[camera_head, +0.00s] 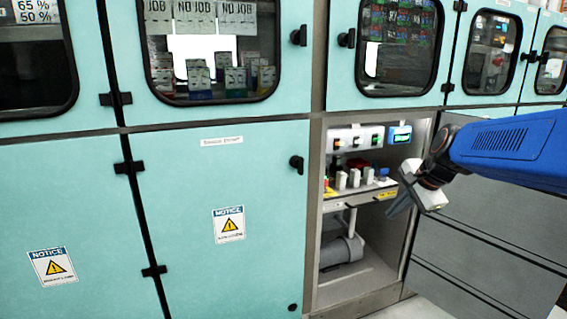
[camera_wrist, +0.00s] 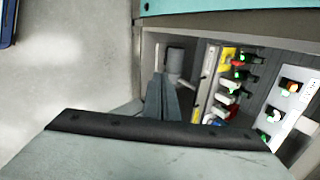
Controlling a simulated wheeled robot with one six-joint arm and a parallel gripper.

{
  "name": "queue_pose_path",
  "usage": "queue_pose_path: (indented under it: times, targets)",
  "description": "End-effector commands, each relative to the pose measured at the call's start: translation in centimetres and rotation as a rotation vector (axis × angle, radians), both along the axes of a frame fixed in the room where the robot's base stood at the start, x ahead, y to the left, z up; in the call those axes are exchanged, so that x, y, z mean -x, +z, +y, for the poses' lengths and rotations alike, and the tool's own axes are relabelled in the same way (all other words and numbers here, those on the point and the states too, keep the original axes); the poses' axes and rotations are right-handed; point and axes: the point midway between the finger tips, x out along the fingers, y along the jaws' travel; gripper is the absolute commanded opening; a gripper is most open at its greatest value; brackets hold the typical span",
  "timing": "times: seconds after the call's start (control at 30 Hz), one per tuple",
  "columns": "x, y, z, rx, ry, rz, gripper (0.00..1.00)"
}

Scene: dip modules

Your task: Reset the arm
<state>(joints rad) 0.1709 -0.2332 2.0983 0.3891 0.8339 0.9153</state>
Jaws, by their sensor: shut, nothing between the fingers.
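My gripper (camera_head: 402,203) is at the right in the head view, at the end of the blue arm, in front of the open cabinet bay. Its fingers point down and to the left. In the wrist view the gripper fingers (camera_wrist: 162,98) are together with nothing between them. The fingers appear apart from the cabinet parts, though the exact gap cannot be told.
The open bay (camera_head: 365,285) holds a panel with lit switches (camera_head: 362,140), several coloured knobs and handles (camera_head: 355,178), and a grey pipe (camera_head: 342,250). Teal cabinet doors (camera_head: 200,190) with black latches stand to the left. Grey panels (camera_head: 470,245) stand to the right.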

Motion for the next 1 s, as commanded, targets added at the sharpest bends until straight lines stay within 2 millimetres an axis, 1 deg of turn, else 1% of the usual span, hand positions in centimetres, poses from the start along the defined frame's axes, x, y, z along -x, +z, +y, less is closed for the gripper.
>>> queue_pose_path:
  times: [0.03,0.17,0.3,0.47,0.6,0.7,0.8,0.9,1.0]
  targets:
    - [1.9,0.0,0.5,0.042,0.059,-0.008,0.0]
    - [6.7,-0.7,1.5,0.16,0.227,-0.022,0.0]
    - [11.6,-1.9,2.2,0.285,0.406,-0.035,0.0]
    - [17.0,-3.5,2.6,0.426,0.613,-0.046,0.0]
    - [21.5,-5.4,2.5,0.544,0.792,-0.05,0.0]
    - [24.3,-6.7,2.3,0.622,0.909,-0.052,0.0]
    - [26.5,-7.9,2.1,0.684,1.006,-0.052,0.0]
    - [27.9,-8.7,1.8,0.725,1.071,-0.05,0.0]
    - [28.6,-9.2,1.7,0.749,1.107,-0.049,0.0]
